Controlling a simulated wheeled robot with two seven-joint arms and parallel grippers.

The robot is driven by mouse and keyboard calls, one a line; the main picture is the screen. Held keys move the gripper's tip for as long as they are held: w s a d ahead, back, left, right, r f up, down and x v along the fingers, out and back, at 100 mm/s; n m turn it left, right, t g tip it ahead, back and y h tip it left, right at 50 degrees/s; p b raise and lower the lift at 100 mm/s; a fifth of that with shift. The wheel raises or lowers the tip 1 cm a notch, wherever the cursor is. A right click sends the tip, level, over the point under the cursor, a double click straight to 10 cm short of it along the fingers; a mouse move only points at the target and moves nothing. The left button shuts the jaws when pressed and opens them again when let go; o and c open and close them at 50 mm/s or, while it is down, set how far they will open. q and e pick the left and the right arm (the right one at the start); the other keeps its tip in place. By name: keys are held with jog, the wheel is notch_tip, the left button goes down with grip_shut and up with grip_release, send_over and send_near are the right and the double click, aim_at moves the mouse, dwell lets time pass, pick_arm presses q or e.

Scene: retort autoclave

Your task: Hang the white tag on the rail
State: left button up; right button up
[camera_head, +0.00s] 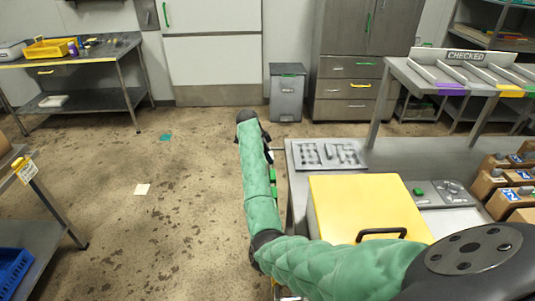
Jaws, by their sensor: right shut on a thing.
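My right arm, in a green sleeve, reaches in from the lower right and then away over the gap left of the grey bench. My right gripper (268,152) is at its far end, small and mostly hidden behind my forearm. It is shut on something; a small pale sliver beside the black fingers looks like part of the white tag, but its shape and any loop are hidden. I cannot clearly make out the rail. My left gripper is out of view.
The grey bench (298,182) carries a yellow lidded box (350,195) with a dark handle, a grey tray (328,155) and several cartons (488,184). A rack marked CHECKED (466,56) stands behind. A white sheet (142,189) lies on open floor.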

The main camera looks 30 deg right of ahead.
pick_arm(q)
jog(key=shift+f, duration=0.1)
pick_arm(e)
jog(key=shift+f, duration=0.2)
jog(key=o, duration=1.1)
jog(key=shift+w+a+r+b, duration=0.2)
jog(key=shift+a+r+b, duration=0.15)
jog(key=shift+r, duration=0.2)
pick_arm(q)
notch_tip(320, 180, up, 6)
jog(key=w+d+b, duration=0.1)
jog(key=b, duration=0.1)
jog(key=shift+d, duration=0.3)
pick_arm(e)
jog(key=s+v, duration=0.1)
jog(key=v, duration=0.5)
jog(key=shift+w+r, duration=0.25)
jog(key=shift+w, duration=0.2)
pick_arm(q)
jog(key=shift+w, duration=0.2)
pick_arm(e)
jog(key=shift+w+a, duration=0.1)
jog(key=shift+a, duration=0.05)
